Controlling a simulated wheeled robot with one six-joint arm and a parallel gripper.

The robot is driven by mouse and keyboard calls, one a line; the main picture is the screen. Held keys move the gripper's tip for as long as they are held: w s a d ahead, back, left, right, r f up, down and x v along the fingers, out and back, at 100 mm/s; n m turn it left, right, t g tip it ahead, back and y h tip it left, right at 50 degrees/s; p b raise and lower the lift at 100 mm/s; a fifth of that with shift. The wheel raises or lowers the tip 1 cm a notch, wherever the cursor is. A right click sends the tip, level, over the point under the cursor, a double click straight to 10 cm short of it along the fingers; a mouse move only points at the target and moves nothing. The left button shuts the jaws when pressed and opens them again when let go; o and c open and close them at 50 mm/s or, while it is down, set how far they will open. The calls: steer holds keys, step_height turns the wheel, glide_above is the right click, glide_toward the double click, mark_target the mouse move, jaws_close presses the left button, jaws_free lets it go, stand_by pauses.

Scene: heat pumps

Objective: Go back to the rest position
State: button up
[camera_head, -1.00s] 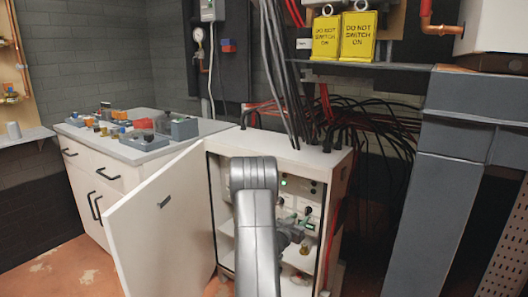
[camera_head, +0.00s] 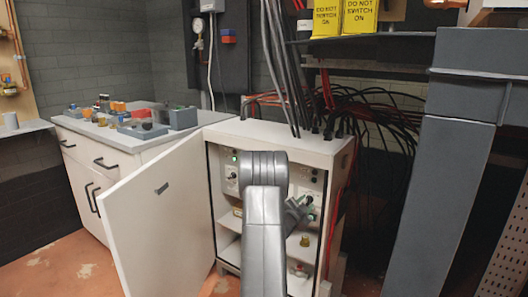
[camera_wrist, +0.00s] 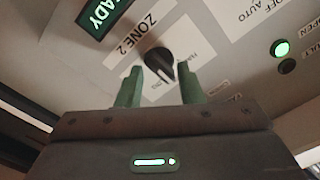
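My gripper (camera_wrist: 160,85) faces the control panel (camera_wrist: 205,35) inside the open white cabinet (camera_head: 277,137). Its two green fingers stand apart, with nothing held between them. A black rotary knob (camera_wrist: 159,62) labelled ZONE 2 lies just beyond and between the fingertips. The fingers appear clear of it on both sides, but the depth gap is hard to judge. In the head view my gripper (camera_head: 297,212) shows small in the cabinet opening, partly hidden by my grey arm.
The cabinet door (camera_head: 158,220) stands open at left. A counter (camera_head: 150,143) with several small parts is behind it. Black cables (camera_head: 283,75) drop onto the cabinet top. A grey pillar (camera_head: 440,200) stands at right. Green lights (camera_wrist: 282,48) show on the panel.

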steer(key=shift+f+m, duration=0.15)
steer(key=shift+m, duration=0.35)
steer(key=p+v, duration=0.1)
steer(key=v, duration=1.1)
steer(key=shift+p, duration=0.4)
